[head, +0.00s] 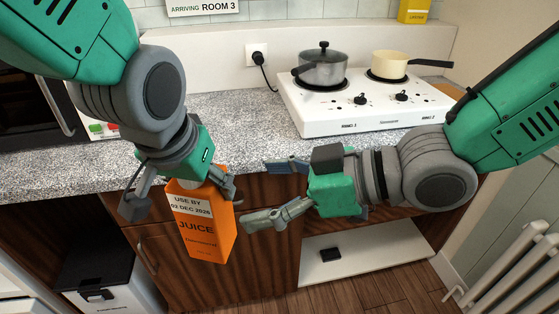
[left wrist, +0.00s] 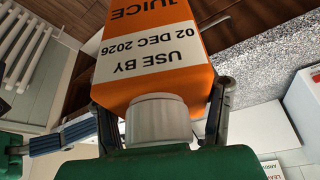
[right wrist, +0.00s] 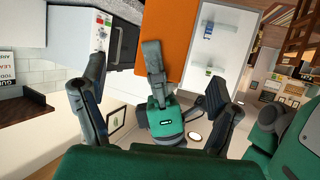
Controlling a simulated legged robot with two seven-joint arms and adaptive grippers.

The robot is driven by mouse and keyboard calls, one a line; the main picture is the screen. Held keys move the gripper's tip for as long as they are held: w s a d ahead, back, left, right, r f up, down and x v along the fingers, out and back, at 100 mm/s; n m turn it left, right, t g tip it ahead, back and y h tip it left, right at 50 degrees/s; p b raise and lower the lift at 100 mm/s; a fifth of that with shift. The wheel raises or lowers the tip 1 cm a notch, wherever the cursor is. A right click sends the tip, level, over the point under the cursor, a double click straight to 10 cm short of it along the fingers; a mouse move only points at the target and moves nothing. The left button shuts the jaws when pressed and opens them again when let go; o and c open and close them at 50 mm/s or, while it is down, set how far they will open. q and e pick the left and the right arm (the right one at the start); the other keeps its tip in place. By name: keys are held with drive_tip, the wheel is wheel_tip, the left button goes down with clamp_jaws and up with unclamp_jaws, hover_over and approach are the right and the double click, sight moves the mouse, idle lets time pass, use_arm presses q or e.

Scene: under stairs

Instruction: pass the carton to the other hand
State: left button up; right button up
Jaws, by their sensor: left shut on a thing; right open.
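The carton (head: 203,240) is an orange juice box with a white use-by label and a white cap, which shows in the left wrist view (left wrist: 157,120). My left gripper (head: 178,200) is shut on its top end, and the carton hangs slightly tilted in front of the counter. My right gripper (head: 262,193) is open and empty just right of the carton, its fingers pointing toward it. In the right wrist view the orange side of the carton (right wrist: 178,30) lies ahead, between and beyond the open fingers; I cannot tell any contact. My left gripper (right wrist: 155,75) also shows there.
Behind is a speckled counter (head: 225,120) with a white hob (head: 370,105), a grey pot (head: 324,68) and a cream pan (head: 390,65). Wooden cabinets and an open low shelf (head: 365,250) lie below. A radiator (head: 510,265) stands at the right.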

sight(202, 199)
use_arm(q)
drive_tip(key=shift+a, duration=0.35)
drive_tip(key=shift+d, duration=0.25)
use_arm(e)
drive_tip(key=shift+x, duration=5.55)
drive_tip(key=shift+f, duration=0.1)
use_arm(q)
drive_tip(key=shift+a, duration=0.1)
use_arm(e)
drive_tip(key=shift+w, duration=0.1)
drive_tip(key=c, duration=1.8)
use_arm(q)
drive_tip(key=o, duration=1.8)
drive_tip(key=shift+c, duration=0.2)
use_arm(e)
drive_tip(key=shift+a, duration=0.1)
